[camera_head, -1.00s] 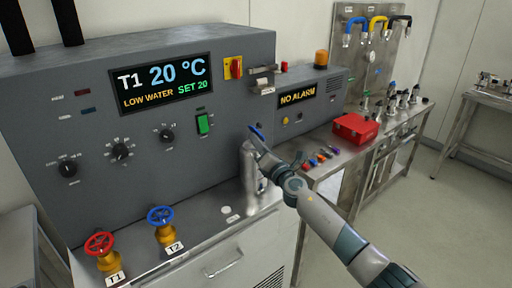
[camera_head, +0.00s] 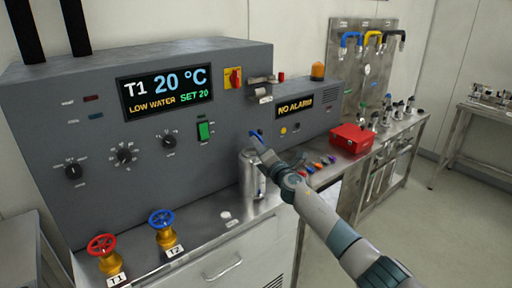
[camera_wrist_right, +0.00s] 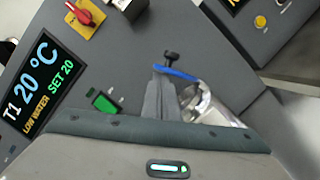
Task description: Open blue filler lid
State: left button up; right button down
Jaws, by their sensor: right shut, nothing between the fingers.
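The blue filler lid (camera_head: 256,134) shows as a thin blue piece near the grey panel, above a silver cylindrical filler (camera_head: 248,172). In the right wrist view the lid (camera_wrist_right: 178,73) appears nearly edge-on, with a black knob (camera_wrist_right: 171,57) on its far side. The shiny metal of the filler (camera_wrist_right: 218,112) lies beside it, and the lid looks tilted up from it. My right gripper (camera_head: 262,147) is shut and empty, with its fingers (camera_wrist_right: 160,92) close beside the lid. Whether they touch it cannot be told. My left gripper is not in view.
A red valve (camera_head: 102,246) and a blue valve (camera_head: 161,220) stand on the left of the steel bench. The panel has a display (camera_head: 166,90), knobs and a green switch (camera_head: 204,130). A red box (camera_head: 352,138) and several small coloured items lie to the right.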

jog(key=shift+w+d+r, duration=0.15)
jog(key=shift+w+d, duration=0.05)
jog(key=shift+w, duration=0.05)
jog(key=shift+w+d+r, duration=0.35)
jog(key=shift+d+r, duration=0.1)
jog(key=shift+d, duration=0.1)
dwell(0.9)
jog(key=shift+s+d+p, duration=0.35)
jog(key=shift+s+p, duration=0.05)
jog(key=shift+s, duration=0.2)
jog(key=v, duration=1.6)
jog(key=shift+b, duration=0.35)
